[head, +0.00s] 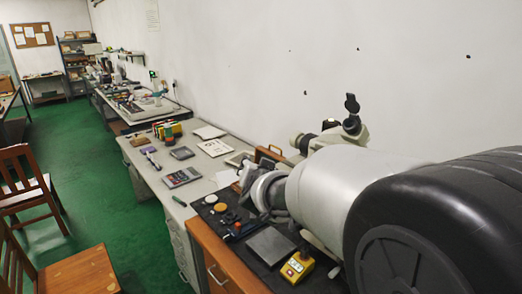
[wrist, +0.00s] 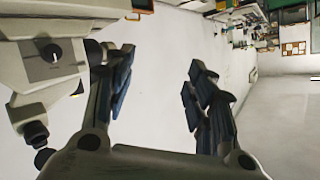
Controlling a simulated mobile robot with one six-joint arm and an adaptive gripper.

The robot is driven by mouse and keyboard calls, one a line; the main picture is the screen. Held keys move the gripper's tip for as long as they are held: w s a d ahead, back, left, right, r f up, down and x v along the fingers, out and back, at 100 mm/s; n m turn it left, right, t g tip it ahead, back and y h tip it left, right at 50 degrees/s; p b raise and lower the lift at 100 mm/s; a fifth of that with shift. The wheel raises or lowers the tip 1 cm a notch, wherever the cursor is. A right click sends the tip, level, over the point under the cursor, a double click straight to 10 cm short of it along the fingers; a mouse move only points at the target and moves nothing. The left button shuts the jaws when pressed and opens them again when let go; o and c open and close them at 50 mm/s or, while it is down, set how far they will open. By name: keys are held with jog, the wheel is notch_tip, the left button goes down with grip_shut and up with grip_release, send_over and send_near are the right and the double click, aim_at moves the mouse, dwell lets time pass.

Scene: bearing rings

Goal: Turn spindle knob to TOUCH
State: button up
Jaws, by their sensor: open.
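My gripper (head: 252,184) hangs over the left part of the dark bench mat in the head view, with the arm reaching in from the right. In the wrist view my gripper (wrist: 160,85) is open, its two dark-padded fingers wide apart with only pale wall between them. A small yellow box (head: 297,268) with a marked face stands on the mat, below and right of the gripper. I cannot make out a spindle knob or the word TOUCH in either view; part of the bench is hidden behind my arm.
A pale microscope (head: 338,130) stands behind my arm, and it is close beside the left finger in the wrist view (wrist: 50,62). A grey plate (head: 270,244) and small round parts lie on the dark mat (head: 238,246). Wooden chairs (head: 30,180) stand at left.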

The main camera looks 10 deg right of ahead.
jog(key=w+d+f+m+h+p, duration=0.3)
jog(key=w+d+m+h+p, duration=0.15)
jog(key=w+h, duration=0.25)
jog(key=s+d+f+m+g+h+p, duration=0.3)
jog(key=s+f+m+h+p, duration=0.1)
jog(key=h, duration=0.3)
jog(key=shift+n, duration=0.25)
jog(key=x, duration=1.1)
jog(key=f+x, duration=0.1)
jog(key=x, duration=0.5)
jog(key=shift+s+d+b, duration=0.2)
jog(key=shift+d+b, duration=0.15)
jog(key=shift+c, duration=0.2)
jog(key=c, duration=1)
